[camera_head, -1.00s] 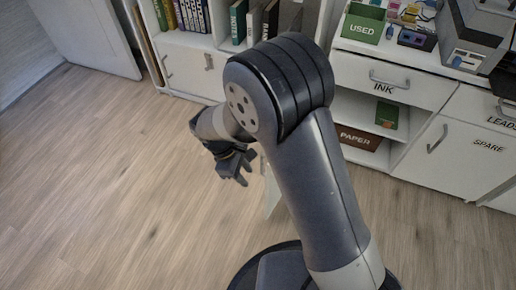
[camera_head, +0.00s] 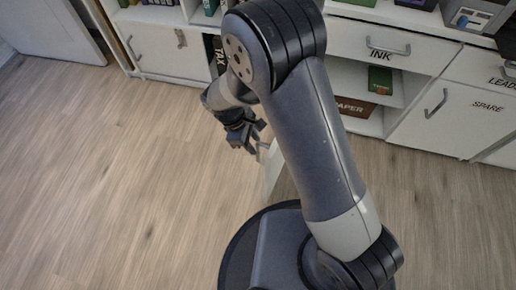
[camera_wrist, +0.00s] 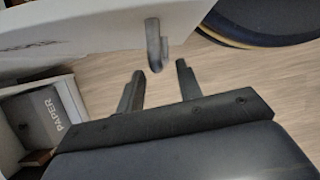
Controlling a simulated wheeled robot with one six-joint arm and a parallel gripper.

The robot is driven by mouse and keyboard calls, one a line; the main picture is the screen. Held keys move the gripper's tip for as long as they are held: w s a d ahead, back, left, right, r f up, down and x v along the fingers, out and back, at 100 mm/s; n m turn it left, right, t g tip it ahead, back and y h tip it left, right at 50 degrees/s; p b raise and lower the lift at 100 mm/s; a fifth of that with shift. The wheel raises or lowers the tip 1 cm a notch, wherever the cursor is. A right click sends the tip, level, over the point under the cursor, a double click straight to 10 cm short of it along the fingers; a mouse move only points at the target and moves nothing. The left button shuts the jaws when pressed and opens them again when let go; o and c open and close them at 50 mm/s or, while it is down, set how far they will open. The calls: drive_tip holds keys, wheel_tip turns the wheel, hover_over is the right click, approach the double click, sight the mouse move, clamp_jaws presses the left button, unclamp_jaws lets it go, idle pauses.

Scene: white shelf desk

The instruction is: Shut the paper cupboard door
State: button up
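The paper cupboard's white door (camera_head: 271,172) stands swung out into the room, mostly hidden behind my arm in the head view. In the wrist view the door (camera_wrist: 95,28) fills the top left, with a grey handle (camera_wrist: 154,45) and blurred upside-down lettering. My gripper (camera_head: 258,149) is beside the door near its handle. In the wrist view my gripper (camera_wrist: 160,72) is open, its two fingers apart and empty; the handle's end appears just beyond the gap between the fingertips. The cupboard interior shows a PAPER box (camera_head: 353,107), also in the wrist view (camera_wrist: 44,118).
The INK drawer (camera_head: 375,55) is above the open cupboard. The SPARE door (camera_head: 460,110) to the right and a white cupboard (camera_head: 160,50) to the left are shut. A green book (camera_head: 380,79) lies on the inner shelf. The wooden floor (camera_head: 110,190) at left is clear.

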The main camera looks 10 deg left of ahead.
sight(258, 149)
drive_tip(key=b+x, duration=0.1)
drive_tip(key=x, duration=0.3)
drive_tip(key=shift+f, duration=0.15)
drive_tip(key=shift+c, duration=0.2)
clamp_jaws()
